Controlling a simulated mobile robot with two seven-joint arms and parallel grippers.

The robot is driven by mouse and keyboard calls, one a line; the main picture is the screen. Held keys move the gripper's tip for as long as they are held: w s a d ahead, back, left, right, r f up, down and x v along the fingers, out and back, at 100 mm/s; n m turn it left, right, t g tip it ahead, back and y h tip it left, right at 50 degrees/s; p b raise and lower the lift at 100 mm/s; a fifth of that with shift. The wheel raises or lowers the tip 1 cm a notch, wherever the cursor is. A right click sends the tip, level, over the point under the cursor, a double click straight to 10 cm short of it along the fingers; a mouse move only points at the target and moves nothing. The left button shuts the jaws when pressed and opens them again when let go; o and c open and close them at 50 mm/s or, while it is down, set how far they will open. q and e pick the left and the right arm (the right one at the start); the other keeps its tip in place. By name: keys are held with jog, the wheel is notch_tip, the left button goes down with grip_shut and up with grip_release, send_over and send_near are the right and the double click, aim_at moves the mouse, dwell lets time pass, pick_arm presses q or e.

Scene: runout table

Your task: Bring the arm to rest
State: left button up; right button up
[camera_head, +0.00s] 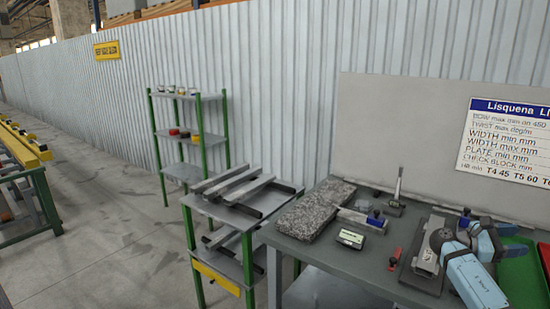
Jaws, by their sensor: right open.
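My right arm shows at the lower right in the head view, with light-blue links and dark joints. Its right gripper (428,257) is over the right part of the grey bench (375,270), near a dark flat plate (421,281). The jaws are open; the fingertips are small and hard to make out, and I cannot tell whether they touch anything. I see nothing held. My left gripper is out of view.
A speckled granite slab (315,208), a small display device (350,238), a stand (397,190) and a red-handled tool (395,258) are on the bench. A green tray (520,272) lies right of my arm. A green-legged rack (240,210) holding metal bars stands left.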

jog(key=s+d+r+m+g, duration=0.4)
jog(key=s+d+r, duration=0.5)
jog(key=d+r, duration=0.25)
jog(key=w+d+f+n+t+y, duration=0.1)
jog(key=w+f+n+t+y, duration=0.35)
jog(key=w+t, duration=1.15)
jog(key=w+a+f+m+t+y, duration=0.1)
jog(key=w+a+m+t+y, duration=0.6)
jog(key=a+t+y, duration=0.4)
jog(key=s+a+f+n+y, duration=0.1)
jog(key=s+a+f, duration=0.1)
jog(key=a+f, duration=0.5)
jog(key=s+a+f+n+y, duration=0.1)
jog(key=s+a+f, duration=0.3)
jog(key=f, duration=0.6)
jog(key=s+a+f+g+y, duration=0.3)
jog(key=s+a+f+y, duration=0.1)
jog(key=s+a+f, duration=1.75)
jog(key=s+a+m+g, duration=0.1)
jog(key=s+a, duration=0.5)
jog(key=s, duration=0.3)
jog(key=s+a+m+g, duration=0.1)
jog(key=s+a+m, duration=0.1)
jog(key=s+a, duration=0.5)
notch_tip(320, 180, down, 10)
jog(key=d+b, duration=0.1)
jog(key=b, duration=0.9)
notch_tip(320, 180, up, 12)
jog(key=p, duration=1.2)
jog(key=shift+s+d+y, duration=0.45)
